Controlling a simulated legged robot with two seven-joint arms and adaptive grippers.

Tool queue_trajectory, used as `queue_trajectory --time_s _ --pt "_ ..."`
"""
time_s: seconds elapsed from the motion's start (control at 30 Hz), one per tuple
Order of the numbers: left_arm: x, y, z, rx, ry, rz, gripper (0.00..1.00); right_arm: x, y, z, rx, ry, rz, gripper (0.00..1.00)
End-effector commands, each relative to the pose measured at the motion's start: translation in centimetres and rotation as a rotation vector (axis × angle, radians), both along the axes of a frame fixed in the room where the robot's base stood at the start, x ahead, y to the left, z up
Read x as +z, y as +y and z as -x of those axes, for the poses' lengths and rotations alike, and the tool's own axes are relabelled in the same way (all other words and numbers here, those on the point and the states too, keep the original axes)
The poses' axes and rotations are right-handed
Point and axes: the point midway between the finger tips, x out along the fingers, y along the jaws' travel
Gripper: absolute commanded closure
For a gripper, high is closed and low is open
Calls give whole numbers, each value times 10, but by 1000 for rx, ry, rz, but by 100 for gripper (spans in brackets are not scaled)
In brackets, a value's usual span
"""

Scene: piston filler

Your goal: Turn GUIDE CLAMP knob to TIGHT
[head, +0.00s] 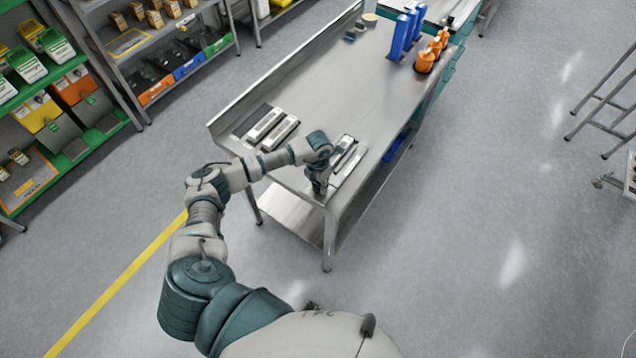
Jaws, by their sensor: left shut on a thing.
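My left arm reaches in from the lower left to the near end of a long steel table (350,90). My left gripper (320,187) points down at the table's near corner. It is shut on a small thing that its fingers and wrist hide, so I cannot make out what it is. A pair of pale elongated metal pieces (350,160) lies on the table just right of the gripper. I cannot make out a GUIDE CLAMP label, a TIGHT mark or the knob's setting at this size. My right gripper is not in view.
Two more pale elongated pieces (272,128) lie at the table's left edge. Orange parts (428,55) and blue upright parts (402,35) stand at the far right. The table's middle is clear.

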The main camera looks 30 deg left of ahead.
Motion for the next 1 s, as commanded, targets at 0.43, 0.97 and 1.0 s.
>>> queue_trajectory --time_s 0.43,0.97,1.0 --pt "-4 4 1 -192 0 -10 95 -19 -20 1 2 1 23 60" --pt "-4 3 1 -689 -2 -11 95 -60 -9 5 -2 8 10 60" --pt "-4 3 2 -727 -1 -11 95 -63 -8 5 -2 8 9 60"
